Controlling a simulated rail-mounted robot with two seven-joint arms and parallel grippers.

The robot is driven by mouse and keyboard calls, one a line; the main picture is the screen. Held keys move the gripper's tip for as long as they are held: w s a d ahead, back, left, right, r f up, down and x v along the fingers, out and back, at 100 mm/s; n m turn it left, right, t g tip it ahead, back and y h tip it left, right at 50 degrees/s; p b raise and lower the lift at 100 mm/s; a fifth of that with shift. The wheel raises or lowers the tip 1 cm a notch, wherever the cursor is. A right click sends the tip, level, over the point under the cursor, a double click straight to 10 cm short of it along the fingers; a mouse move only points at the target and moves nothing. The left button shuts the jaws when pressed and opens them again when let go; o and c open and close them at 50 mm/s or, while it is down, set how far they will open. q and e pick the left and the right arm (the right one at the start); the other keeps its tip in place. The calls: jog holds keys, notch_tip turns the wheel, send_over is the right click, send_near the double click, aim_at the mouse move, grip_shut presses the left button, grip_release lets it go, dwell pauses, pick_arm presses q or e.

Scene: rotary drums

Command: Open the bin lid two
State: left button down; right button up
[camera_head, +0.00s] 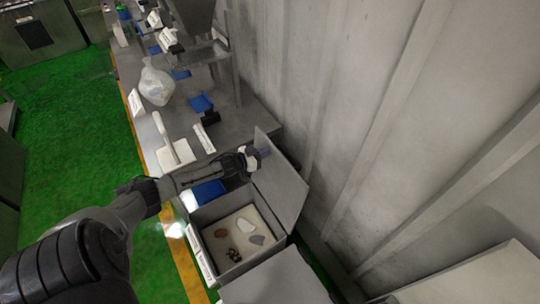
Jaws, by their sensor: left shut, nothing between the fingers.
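A grey square bin (201,217) stands at the lower middle of the head view, with its top open. Its grey lid (281,190) stands raised and tilted back on the bin's right side, towards the wall. Inside are a pale bottom and several small objects, brown, white, grey and dark. My left arm comes in from the lower left, and my left gripper (260,153) is shut and empty beside the lid's far upper edge. Whether it touches the lid is unclear. My right gripper is not in view.
A second grey box top (276,280) lies nearer, below the open bin. A blue item (208,191), a white scoop-like item (174,152) and a clear bag (156,84) are on the counter beyond. A ribbed grey wall (400,110) closes the right side; green floor lies left.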

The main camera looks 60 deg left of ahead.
pick_arm(q)
jog(key=shift+w+f, duration=0.1)
jog(key=shift+w, duration=0.4)
